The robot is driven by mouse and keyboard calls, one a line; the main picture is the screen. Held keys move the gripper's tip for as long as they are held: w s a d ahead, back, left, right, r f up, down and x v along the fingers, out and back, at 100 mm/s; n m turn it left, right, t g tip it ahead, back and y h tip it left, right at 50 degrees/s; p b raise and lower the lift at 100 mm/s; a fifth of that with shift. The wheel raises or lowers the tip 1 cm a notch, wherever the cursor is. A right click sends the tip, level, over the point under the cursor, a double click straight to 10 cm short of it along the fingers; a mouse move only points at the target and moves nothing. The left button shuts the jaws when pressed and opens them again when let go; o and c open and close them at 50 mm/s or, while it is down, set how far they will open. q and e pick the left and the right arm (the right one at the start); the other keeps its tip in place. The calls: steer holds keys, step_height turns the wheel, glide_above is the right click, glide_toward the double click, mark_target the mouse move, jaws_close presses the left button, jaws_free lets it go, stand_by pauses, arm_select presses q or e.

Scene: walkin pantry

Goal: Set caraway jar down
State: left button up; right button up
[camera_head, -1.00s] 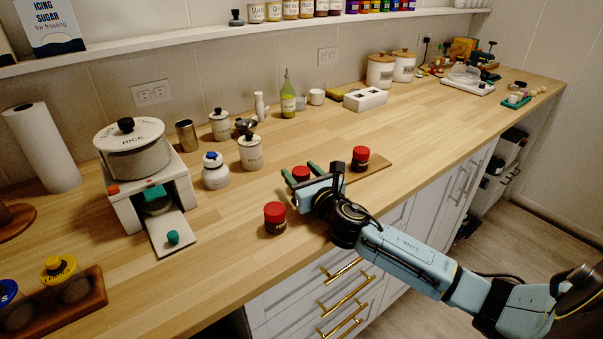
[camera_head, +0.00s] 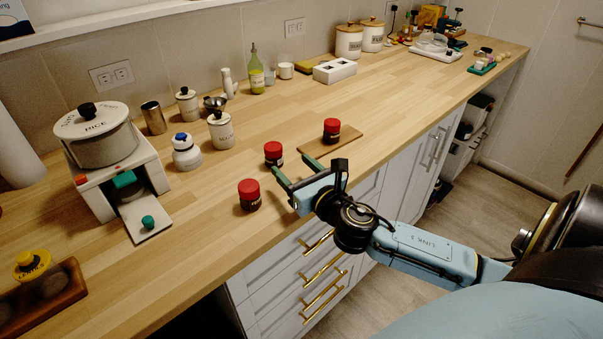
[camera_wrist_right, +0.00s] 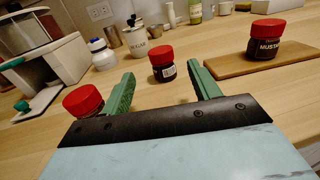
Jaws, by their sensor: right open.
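Three small dark jars with red lids stand upright on the wooden counter. The middle one (camera_head: 273,154) stands just beyond the fingertips of my right gripper (camera_head: 291,166), apart from them. In the right wrist view this jar (camera_wrist_right: 163,67) shows past the gap between the green fingers; its label is too small to read. My right gripper is open and empty. Another red-lidded jar (camera_head: 249,195) stands nearer the front edge, left of the gripper, its label unreadable. The third, labelled mustard (camera_wrist_right: 267,42), stands on a wooden board (camera_wrist_right: 215,70). My left gripper is not in view.
A rice cooker (camera_head: 97,145) stands at the left, with a white bottle (camera_head: 186,155) and a sugar canister (camera_head: 221,131) nearby. Clear counter lies around the red-lidded jars. Drawers with brass handles are below the edge.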

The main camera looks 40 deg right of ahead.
steer(key=shift+s+a, duration=0.1)
steer(key=shift+s, duration=1.15)
